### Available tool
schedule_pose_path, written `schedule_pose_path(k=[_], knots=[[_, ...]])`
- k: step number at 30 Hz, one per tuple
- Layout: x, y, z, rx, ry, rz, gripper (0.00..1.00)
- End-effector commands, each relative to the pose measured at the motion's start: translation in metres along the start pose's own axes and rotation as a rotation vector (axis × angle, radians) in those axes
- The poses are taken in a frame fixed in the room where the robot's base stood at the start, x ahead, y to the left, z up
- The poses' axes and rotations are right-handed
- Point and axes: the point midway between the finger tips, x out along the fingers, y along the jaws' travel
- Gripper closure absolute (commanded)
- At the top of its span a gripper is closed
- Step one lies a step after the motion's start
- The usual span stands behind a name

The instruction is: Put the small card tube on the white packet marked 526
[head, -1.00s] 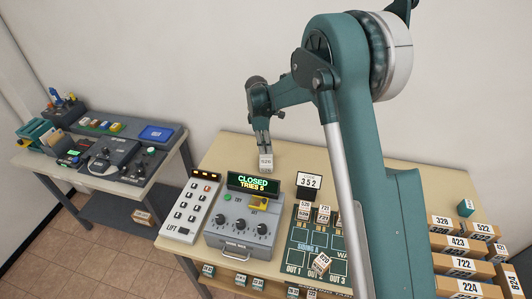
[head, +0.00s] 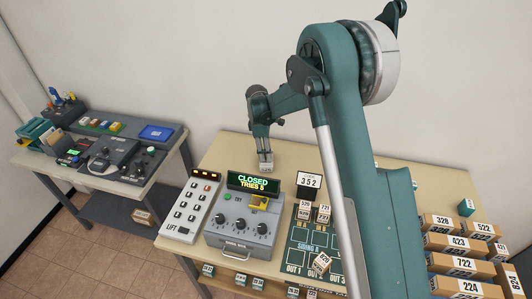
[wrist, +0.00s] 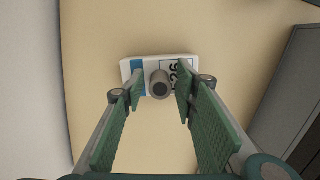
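The white packet marked 526 (wrist: 134,67) has a blue band and black digits, partly covered, in the wrist view. In the head view the packet (head: 266,169) is on the table behind the lock box. The small grey card tube (wrist: 160,84) is seen end-on over the packet's middle, with a dark hole in its end. Whether its base touches the packet is hidden. My gripper (wrist: 160,80) has a green pad on each side of the tube, with a visible gap at both sides. In the head view my gripper (head: 265,155) points down at the packet.
A lock box (head: 241,222) reading CLOSED, a button panel (head: 189,206) and a 352 sign (head: 308,183) stand in front of the packet. Bare tabletop (head: 225,150) surrounds the packet. Several numbered cartons (head: 455,243) are at the right.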

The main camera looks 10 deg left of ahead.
Motion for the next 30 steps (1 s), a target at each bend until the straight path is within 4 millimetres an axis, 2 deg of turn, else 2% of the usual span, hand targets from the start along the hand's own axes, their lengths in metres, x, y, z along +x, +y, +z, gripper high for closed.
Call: schedule_pose_path(k=[11,17,23,30], knots=[[-0.001,0.0,0.0,0.0,0.0,0.0,0.69],[-0.009,0.0,0.001,0.0,0.0,0.0,0.69],[-0.031,0.0,0.0,0.0,0.0,0.0,0.69],[-0.07,0.0,0.0,0.0,0.0,0.0,0.69]])
